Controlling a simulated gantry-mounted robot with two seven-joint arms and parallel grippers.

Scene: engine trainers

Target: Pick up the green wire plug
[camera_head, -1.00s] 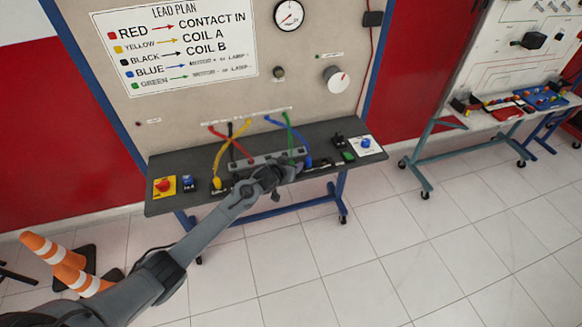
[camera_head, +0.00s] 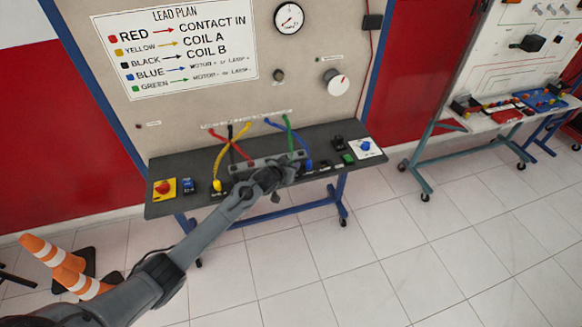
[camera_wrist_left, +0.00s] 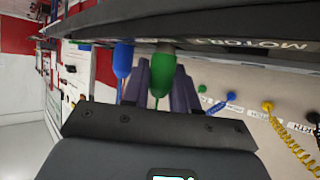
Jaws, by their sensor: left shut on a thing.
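The green wire plug (camera_wrist_left: 161,75) is between the two fingers of my left gripper (camera_wrist_left: 160,82) in the left wrist view. The gripper is shut on it. In the head view my left gripper (camera_head: 288,172) is at the grey terminal strip on the bench, and the green wire (camera_head: 289,133) runs up from there to the panel. The plug itself is hidden by the gripper in the head view. A blue plug (camera_wrist_left: 123,60) stands close beside the left finger. My right gripper is not in view.
The dark bench shelf (camera_head: 335,128) carries a red button on a yellow box (camera_head: 164,187), a blue switch (camera_head: 188,185) and a blue knob (camera_head: 365,146). Yellow, black, red and blue wires hang near the green one.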

